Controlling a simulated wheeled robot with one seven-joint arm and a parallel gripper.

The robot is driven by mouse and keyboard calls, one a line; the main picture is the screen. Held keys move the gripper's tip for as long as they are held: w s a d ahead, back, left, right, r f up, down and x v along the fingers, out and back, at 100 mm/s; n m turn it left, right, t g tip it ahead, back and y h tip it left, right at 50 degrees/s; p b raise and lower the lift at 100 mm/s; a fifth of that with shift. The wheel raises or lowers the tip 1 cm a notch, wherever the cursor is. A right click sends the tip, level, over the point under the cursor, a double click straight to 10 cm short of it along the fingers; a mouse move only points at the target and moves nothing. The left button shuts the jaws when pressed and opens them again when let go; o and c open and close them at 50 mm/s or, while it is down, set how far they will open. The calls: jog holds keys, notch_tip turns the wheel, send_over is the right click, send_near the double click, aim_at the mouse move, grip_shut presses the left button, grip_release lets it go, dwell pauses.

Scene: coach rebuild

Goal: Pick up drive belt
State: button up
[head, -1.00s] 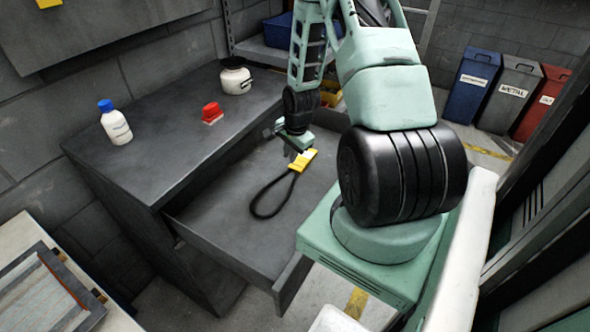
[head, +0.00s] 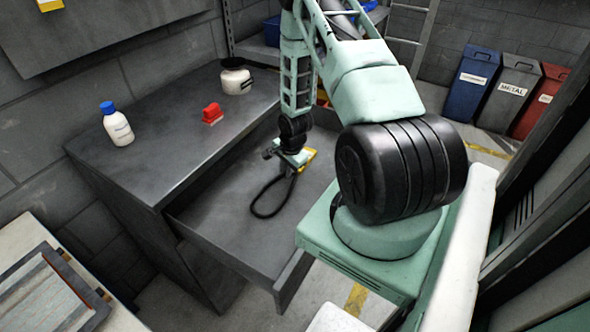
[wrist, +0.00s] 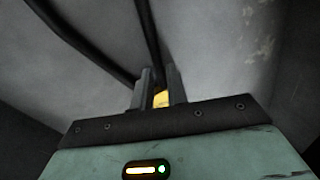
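The drive belt (head: 259,207) is a black loop with a yellow tag (head: 309,158) at its far end. It lies on the floor of the open drawer in the head view. My gripper (head: 292,166) is low in the drawer, over the tag end, and partly hides the tag. In the wrist view, two dark belt strands (wrist: 78,43) run towards my gripper (wrist: 160,85). Its fingers stand apart, with a bit of yellow tag (wrist: 160,99) showing between them. I cannot see whether they touch the tag.
The open drawer (head: 232,256) has raised walls around my gripper. On the cabinet top (head: 165,150) stand a white bottle with a blue cap (head: 118,128), a red object (head: 212,114) and a white jar (head: 236,80). Bins (head: 473,83) stand at the back right.

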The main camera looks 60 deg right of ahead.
grip_shut()
jog(key=shift+r, duration=0.1)
